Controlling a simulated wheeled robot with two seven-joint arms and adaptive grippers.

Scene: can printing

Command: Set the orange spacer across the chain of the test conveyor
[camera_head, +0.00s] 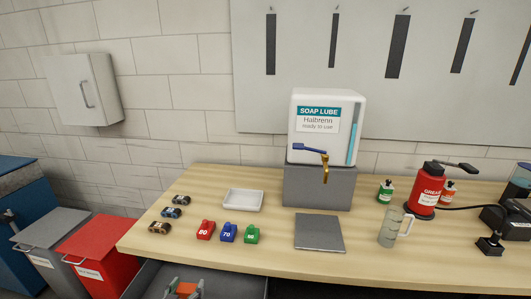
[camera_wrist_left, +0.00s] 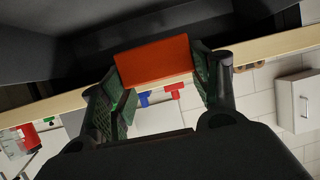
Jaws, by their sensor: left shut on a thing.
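The orange spacer (camera_head: 186,288) is at the bottom edge of the head view, between the fingers of my left gripper (camera_head: 183,291). In the left wrist view the orange spacer (camera_wrist_left: 154,61) is a plain block with the green-padded fingers of my left gripper (camera_wrist_left: 160,82) shut on its two ends. The gripper holds it in front of the table, over or in a grey open drawer (camera_head: 240,283); its height there is unclear. I cannot make out the test conveyor or its chain in either view. My right gripper is not in view.
Bins stand at left.

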